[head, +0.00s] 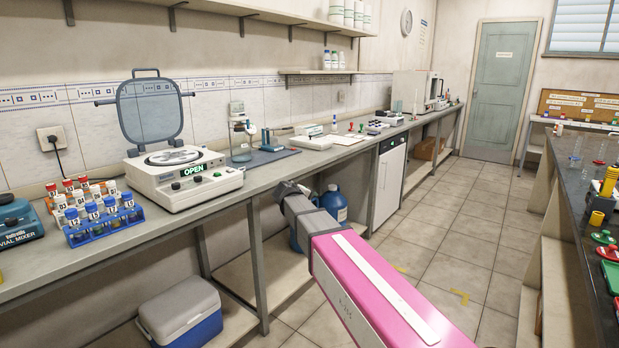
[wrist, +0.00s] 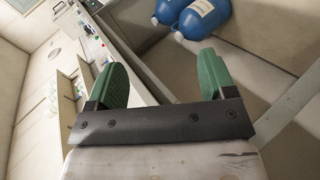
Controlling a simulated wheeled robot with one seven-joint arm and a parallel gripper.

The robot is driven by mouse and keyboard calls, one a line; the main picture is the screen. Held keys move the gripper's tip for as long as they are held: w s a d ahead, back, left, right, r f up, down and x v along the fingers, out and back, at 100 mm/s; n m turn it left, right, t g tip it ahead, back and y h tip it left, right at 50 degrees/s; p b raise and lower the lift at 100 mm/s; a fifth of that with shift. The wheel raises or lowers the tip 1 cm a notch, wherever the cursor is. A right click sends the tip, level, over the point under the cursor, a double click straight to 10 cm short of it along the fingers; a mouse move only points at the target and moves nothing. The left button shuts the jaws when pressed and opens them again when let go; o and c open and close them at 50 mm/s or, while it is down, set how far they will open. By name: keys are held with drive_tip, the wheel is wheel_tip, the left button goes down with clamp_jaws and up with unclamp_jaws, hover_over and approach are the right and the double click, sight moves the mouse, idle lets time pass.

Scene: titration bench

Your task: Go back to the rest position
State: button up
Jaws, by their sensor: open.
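My gripper (wrist: 160,80) shows in the wrist view with its two green fingers wide apart and nothing between them. In the head view my pink and grey arm reaches out from the lower right towards the front edge of the left bench (head: 262,190). Its grey end is at the bench edge, and the fingers are hidden there. Blue bottles (wrist: 195,18) lie beyond the fingers in the wrist view. One blue bottle (head: 334,204) also shows under the bench in the head view, just behind my arm.
An open-lidded centrifuge (head: 183,180) reading OPEN and racks of capped vials (head: 104,218) stand on the left bench. A blue and white cooler (head: 180,315) sits below it. A dark bench (head: 575,190) is on the right. The tiled floor (head: 440,240) between the benches is clear.

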drive_tip(key=s+d+f+m+g+y, duration=0.2)
drive_tip(key=s+d+f+m+g, duration=0.3)
drive_tip(key=s+d+f, duration=0.85)
drive_tip(key=s+d+f+m+g+y, duration=0.2)
drive_tip(key=s+f, duration=0.3)
drive_tip(key=s, duration=0.3)
drive_tip(key=s+d+f+m+g+y, duration=0.1)
drive_tip(key=s+d+f+g+y, duration=0.1)
drive_tip(key=s, duration=0.5)
wheel_tip(320, 180, down, 3)
drive_tip(key=shift+s+d+m+g, duration=0.4)
drive_tip(key=shift+d+g, duration=0.1)
drive_tip(key=shift+d, duration=0.65)
